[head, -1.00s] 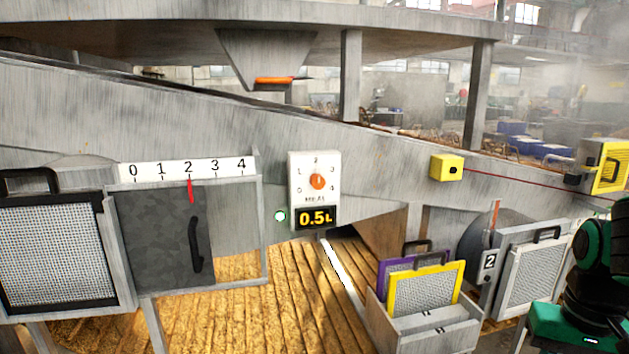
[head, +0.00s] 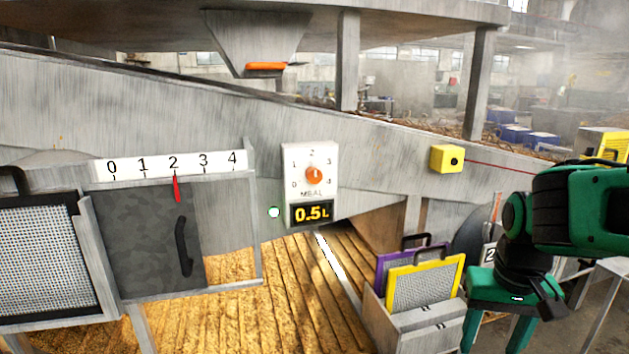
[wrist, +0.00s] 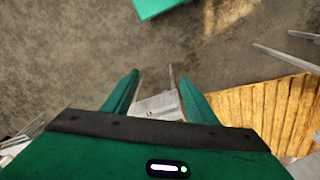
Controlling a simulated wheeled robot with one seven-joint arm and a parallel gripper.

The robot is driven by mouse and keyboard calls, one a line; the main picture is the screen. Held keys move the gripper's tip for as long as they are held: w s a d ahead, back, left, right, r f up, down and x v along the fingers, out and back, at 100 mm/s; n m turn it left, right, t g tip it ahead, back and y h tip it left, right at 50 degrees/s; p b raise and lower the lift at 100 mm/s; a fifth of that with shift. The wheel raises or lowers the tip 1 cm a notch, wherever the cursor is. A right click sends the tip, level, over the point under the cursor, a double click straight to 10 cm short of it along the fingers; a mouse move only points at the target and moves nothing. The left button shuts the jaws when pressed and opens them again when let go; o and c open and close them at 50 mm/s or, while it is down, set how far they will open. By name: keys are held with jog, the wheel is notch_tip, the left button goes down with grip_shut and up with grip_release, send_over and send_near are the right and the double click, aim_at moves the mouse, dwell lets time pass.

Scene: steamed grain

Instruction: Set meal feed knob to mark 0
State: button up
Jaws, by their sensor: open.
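The meal feed knob (head: 314,174) is a small orange dial on a white panel (head: 297,156) marked 0 to 4, in the middle of the head view. A light mark on the knob appears to point up, near 2, but it is too small to be sure. My gripper (head: 489,335) hangs downward, well to the right of the knob and lower. Its two green fingers are apart and empty, as they also show in the wrist view (wrist: 156,86). The knob is not in the wrist view.
A grey sliding gate (head: 150,240) with a black handle stands left, its red pointer at 2 on a scale (head: 135,166). Yellow and purple framed screens (head: 425,285) stand in a grey holder between panel and arm. A yellow box (head: 447,159) emits a red line rightward.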

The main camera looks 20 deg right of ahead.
jog(key=w+d+t+h, duration=0.2)
jog(key=w+t+h, duration=0.15)
jog(key=w, duration=0.95)
jog(key=n+t+y, duration=0.4)
jog(key=n+t, duration=0.3)
jog(key=t, duration=0.7)
send_near(316, 177)
jog(key=w, duration=0.9)
jog(key=shift+w+r, duration=0.15)
jog(key=shift+w, duration=0.15)
jog(key=c, duration=1)
